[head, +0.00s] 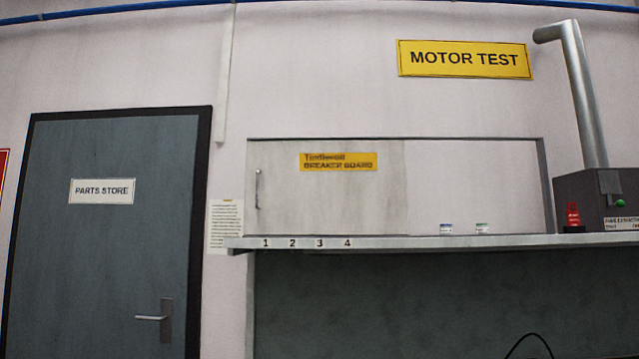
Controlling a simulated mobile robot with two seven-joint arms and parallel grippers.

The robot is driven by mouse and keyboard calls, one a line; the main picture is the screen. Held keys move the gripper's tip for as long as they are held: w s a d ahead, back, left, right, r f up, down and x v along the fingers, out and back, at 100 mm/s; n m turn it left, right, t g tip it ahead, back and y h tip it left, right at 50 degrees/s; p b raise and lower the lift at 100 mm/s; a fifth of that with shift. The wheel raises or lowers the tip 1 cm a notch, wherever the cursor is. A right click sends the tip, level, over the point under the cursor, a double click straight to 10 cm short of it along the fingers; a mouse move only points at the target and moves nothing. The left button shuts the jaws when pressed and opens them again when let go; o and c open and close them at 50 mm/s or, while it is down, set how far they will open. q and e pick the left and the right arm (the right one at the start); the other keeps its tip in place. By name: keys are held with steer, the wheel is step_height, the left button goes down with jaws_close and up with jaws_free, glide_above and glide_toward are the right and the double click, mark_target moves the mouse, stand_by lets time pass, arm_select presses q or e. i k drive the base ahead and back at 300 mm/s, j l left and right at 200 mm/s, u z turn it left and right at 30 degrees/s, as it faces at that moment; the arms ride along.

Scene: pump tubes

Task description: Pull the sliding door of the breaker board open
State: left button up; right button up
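The breaker board (330,205) is set in the wall right of the grey door. Its pale sliding door (350,215) covers the left part of the wide framed recess, and carries a yellow label (338,162) reading BREAKER BOARD. A thin vertical metal handle (258,189) sits near the sliding door's left edge. Right of the door's right edge the recess shows a plain light surface. Neither of my grippers shows in the head view.
A shelf (420,242) numbered 1 to 4 runs below the board. Two small labelled items (446,229) stand on it. A dark box (598,198) with a pipe (580,95) stands at the right. A closed PARTS STORE door (105,240) is at left.

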mark_target(305, 186)
steer(key=i+j+z, duration=0.1)
steer(key=i+j, duration=0.25)
steer(key=i+j+z, duration=0.1)
steer(key=i+j, duration=0.25)
steer(key=j, duration=0.15)
steer(key=i+j+z, duration=0.1)
steer(key=i+j, duration=0.25)
steer(key=i+j+z, duration=0.15)
steer(key=i+j, duration=0.15)
steer(key=j, duration=0.3)
